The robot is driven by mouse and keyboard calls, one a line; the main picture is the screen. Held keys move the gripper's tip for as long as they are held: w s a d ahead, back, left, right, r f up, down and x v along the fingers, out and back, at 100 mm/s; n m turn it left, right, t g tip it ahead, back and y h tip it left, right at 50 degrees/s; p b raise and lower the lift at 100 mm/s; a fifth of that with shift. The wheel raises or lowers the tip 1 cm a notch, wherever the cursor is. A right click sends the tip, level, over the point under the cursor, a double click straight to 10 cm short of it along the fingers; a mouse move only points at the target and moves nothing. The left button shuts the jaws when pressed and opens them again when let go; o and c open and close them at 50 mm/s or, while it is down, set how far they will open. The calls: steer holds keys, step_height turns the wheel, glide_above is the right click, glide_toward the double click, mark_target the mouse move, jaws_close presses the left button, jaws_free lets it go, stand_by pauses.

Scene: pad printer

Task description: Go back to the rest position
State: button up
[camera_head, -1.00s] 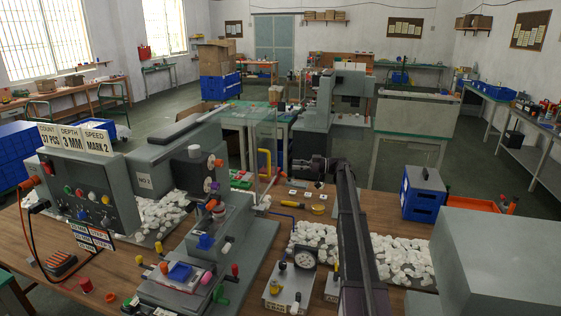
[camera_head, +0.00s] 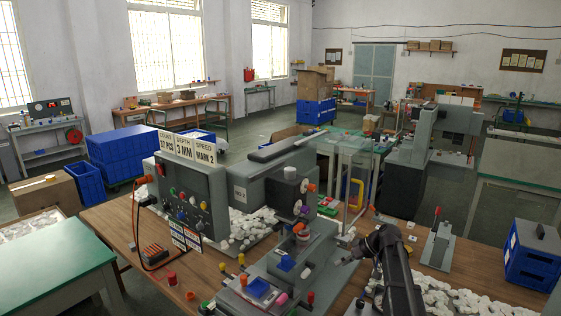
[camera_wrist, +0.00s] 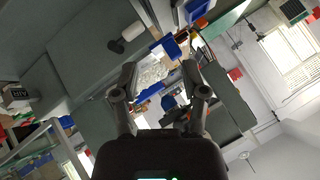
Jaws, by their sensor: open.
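My gripper (camera_wrist: 160,80) is open in the wrist view, its two dark fingers spread with nothing held between them. In the head view my dark arm rises from the bottom right, and my gripper (camera_head: 351,259) is small and dark beside the pad printer (camera_head: 309,243). The grey printer carries a blue block and coloured knobs. In the wrist view the workshop appears tilted, with white pieces and blue bins beyond the fingers. I cannot tell the exact gap between gripper and printer.
A grey control box (camera_head: 188,190) with sign cards stands left on the wooden bench (camera_head: 117,226). White pieces (camera_head: 447,297) lie right of my arm. A blue crate (camera_head: 533,253) stands at the right. A green-topped table (camera_head: 48,270) is at the left. Open floor lies behind.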

steer(key=s+a+f+m+h, duration=0.1)
steer(key=s+f+m+h, duration=0.1)
steer(key=s, duration=0.6)
steer(key=s+a+f+m+g+h, duration=0.1)
steer(key=s+h, duration=0.3)
steer(key=s, duration=0.5)
steer(key=s+a+f+m+g+h, duration=0.1)
steer(key=s+a+f+m+h, duration=0.1)
steer(key=s, duration=0.6)
steer(key=shift+s+f+m+h, duration=0.15)
steer(key=shift+f+m+h, duration=0.25)
steer(key=shift+m+h, duration=0.3)
